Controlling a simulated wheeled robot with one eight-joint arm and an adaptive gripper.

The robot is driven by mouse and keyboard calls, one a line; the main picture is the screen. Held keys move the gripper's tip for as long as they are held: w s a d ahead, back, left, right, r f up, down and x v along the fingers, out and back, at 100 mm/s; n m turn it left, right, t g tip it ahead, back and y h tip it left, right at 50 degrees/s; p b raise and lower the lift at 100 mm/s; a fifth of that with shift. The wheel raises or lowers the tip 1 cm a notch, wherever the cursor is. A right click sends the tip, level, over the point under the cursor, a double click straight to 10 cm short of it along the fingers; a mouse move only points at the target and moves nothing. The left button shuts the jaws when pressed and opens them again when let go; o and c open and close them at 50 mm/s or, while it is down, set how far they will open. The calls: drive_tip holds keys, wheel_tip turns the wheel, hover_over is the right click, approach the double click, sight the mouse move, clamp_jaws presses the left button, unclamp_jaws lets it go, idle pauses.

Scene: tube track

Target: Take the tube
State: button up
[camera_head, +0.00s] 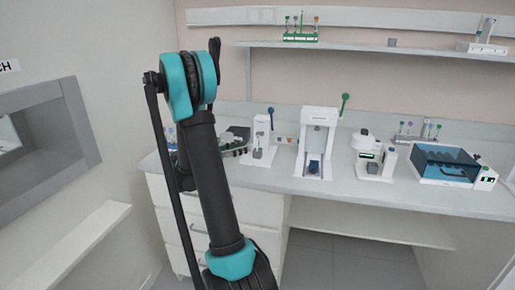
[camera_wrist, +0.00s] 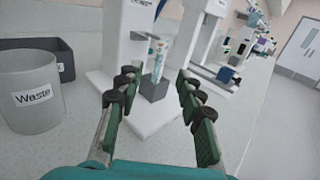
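A clear tube (camera_wrist: 158,60) with pale blue contents stands nearly upright in a small grey holder block (camera_wrist: 153,90) on a white instrument (camera_wrist: 124,50). My gripper (camera_wrist: 157,76) is open in the wrist view, its dark-tipped green fingers on either side of the line to the tube. The tube shows between the fingertips, and I cannot see any contact. In the head view, the likely same white instrument (camera_head: 261,130) stands on the counter right of my arm. The gripper is hidden there behind my arm.
A grey bin labelled "Waste" (camera_wrist: 30,95) stands left of the fingers, before a dark tray (camera_wrist: 62,55). Another white instrument (camera_wrist: 205,35) is close on the right. The counter (camera_head: 260,176) holds several devices, including a blue-lidded box (camera_head: 445,160). A shelf (camera_head: 360,47) hangs above.

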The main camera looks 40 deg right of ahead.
sight(258, 146)
drive_tip(key=d, duration=0.4)
drive_tip(key=shift+s+r, duration=0.2)
drive_tip(key=shift+r, duration=0.2)
drive_tip(key=shift+d, duration=0.65)
drive_tip(key=shift+c, duration=0.4)
clamp_jaws()
